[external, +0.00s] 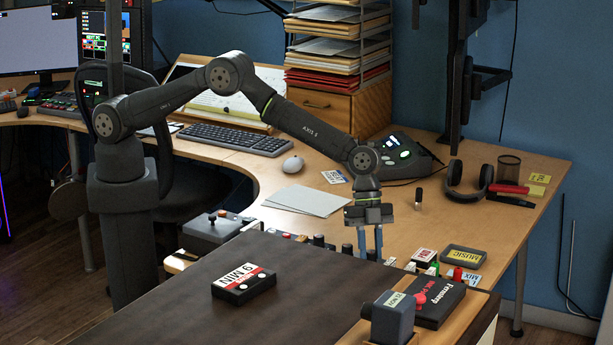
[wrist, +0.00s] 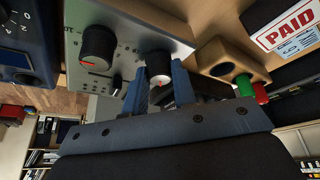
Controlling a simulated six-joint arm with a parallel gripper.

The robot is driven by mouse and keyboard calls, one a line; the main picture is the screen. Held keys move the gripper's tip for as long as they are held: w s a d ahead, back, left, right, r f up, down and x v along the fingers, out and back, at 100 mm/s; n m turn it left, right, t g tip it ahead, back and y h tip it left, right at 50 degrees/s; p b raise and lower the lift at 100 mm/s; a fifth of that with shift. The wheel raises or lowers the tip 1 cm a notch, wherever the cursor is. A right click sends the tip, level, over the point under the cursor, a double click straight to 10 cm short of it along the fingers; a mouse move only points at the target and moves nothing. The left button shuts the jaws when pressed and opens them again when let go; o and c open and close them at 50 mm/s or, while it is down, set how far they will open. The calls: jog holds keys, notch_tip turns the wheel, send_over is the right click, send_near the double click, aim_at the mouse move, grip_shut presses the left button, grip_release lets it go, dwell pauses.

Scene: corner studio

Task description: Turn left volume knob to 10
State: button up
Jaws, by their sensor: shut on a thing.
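In the wrist view, a pale metal panel (wrist: 125,25) carries black round knobs with red marks. One knob (wrist: 160,66) sits between the two blue-grey fingers of my gripper (wrist: 158,88), which is shut on it. Its red mark shows at its lower edge. Another knob (wrist: 98,46) stands free to the left, its red mark at its lower left. In the external view, my gripper (external: 370,250) points down behind the dark table's far edge, where the held knob is largely hidden.
A cassette-like box (external: 243,286) lies on the dark tabletop (external: 185,310). A grey device (external: 390,318) and a black box (external: 438,300) stand right of it. A PAID card (wrist: 288,28), green and red buttons (wrist: 247,86) and a dark blue numbered box (wrist: 25,50) flank the panel.

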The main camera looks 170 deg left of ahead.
jog(key=m+h, duration=0.1)
jog(key=m, duration=0.3)
jog(key=shift+a+m+h, duration=0.2)
jog(key=shift+m+h, duration=0.1)
jog(key=shift+h, duration=0.1)
jog(key=m+g+h, duration=0.1)
jog(key=m, duration=0.3)
jog(key=shift+g, duration=0.3)
jog(key=shift+m, duration=0.3)
jog(key=o, duration=1)
jog(key=shift+w+h, duration=0.1)
jog(key=shift+h, duration=0.2)
notch_tip(320, 180, up, 10)
jog(key=shift+s+a, duration=0.4)
jog(key=shift+s, duration=0.05)
jog(key=shift+f, duration=0.15)
